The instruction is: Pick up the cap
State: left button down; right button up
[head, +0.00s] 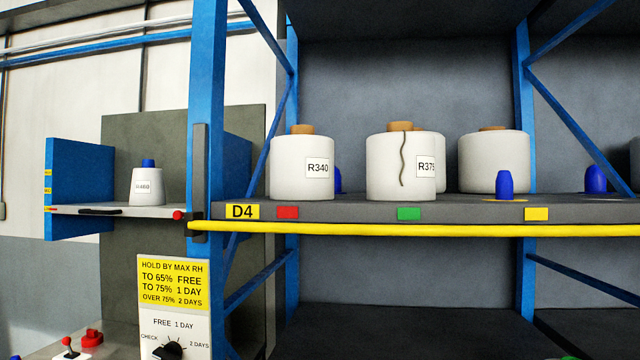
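Several blue pieces that look like caps are in the head view. One blue cap (503,184) stands upright near the shelf's front edge, in front of a white bobbin (478,160). Another blue cap (595,179) stands further right on the same shelf. A third blue piece (338,181) is partly hidden behind the bobbin labelled R340 (290,168). A small blue top (148,163) sits on a white cone (146,187) on the left side shelf. I cannot tell which one the task means. Neither gripper is in view.
The main shelf (345,211) has a yellow front rail (430,230) and blue uprights (207,100). A bobbin labelled R375 (393,168), with a dark strand down its front, stands mid-shelf. A yellow notice (172,283) and dial (168,349) are lower left.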

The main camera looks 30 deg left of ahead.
aim_at(93, 338)
jog(key=u, duration=2.2)
